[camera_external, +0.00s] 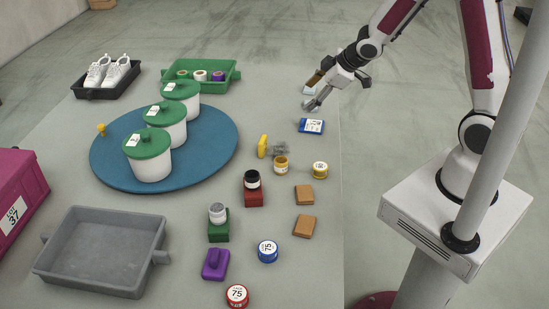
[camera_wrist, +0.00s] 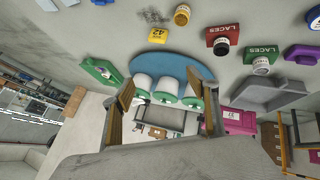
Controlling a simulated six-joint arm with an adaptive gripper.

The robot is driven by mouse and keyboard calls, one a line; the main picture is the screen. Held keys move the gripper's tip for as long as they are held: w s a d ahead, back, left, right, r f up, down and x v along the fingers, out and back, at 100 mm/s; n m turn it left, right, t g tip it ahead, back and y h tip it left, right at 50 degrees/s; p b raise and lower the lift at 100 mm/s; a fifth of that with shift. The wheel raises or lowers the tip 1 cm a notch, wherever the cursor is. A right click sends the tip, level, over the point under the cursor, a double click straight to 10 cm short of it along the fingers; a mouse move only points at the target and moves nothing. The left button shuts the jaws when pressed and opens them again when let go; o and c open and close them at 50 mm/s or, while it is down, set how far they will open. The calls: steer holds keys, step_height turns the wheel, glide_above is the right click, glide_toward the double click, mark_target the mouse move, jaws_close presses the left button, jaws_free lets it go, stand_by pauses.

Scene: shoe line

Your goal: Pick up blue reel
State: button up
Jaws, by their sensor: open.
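The blue reel (camera_external: 268,250) is a short round thing with a blue rim and a white top marked 75. It lies flat on the table at the front, right of the purple block. In the wrist view a blue-edged round thing (camera_wrist: 314,17), apparently the same reel, is cut by the upper right edge. My gripper (camera_external: 314,92) is raised near the table's far right, well behind the reel and apart from it. Its two fingers (camera_wrist: 165,103) are spread with nothing held between them.
A red-rimmed reel (camera_external: 237,296), purple block (camera_external: 215,265), green block (camera_external: 219,233) with a grey-topped spool and brown blocks (camera_external: 305,226) surround the blue reel. A grey tray (camera_external: 100,250) is at left. White pots (camera_external: 150,164) stand on a blue disc (camera_external: 108,172).

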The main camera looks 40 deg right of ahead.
mark_target(268, 251)
steer(key=a+f+n+g+y, duration=0.1)
steer(key=a+f+n+y, duration=0.2)
steer(key=a+f, duration=0.55)
steer(key=s+a+f+n+g+y, duration=0.1)
steer(key=s+a+f+y, duration=0.1)
steer(key=f, duration=0.3)
steer(key=s+a+f+n+g+y, duration=0.1)
steer(key=s+a+f+y, duration=0.1)
steer(key=s+a+f, duration=0.3)
steer(key=s+a+f+n+g+y, duration=0.1)
steer(key=s+a+f, duration=0.3)
steer(key=f, duration=0.2)
steer(key=shift+f+n+g+y, duration=0.1)
steer(key=shift+n+g+y, duration=0.2)
steer(key=shift+g+y, duration=0.1)
steer(key=s+a+f+y, duration=0.1)
steer(key=s, duration=0.2)
steer(key=s+a+f+g+y, duration=0.1)
steer(key=s, duration=0.2)
steer(key=s+a+f+y, duration=0.1)
steer(key=s, duration=0.2)
steer(key=shift+a+f+n+g, duration=0.15)
steer(key=shift+a+n+g, duration=0.15)
steer(key=shift+g, duration=0.1)
steer(key=shift+x, duration=1.25)
steer(key=shift+w, duration=0.1)
steer(key=shift+a, duration=0.1)
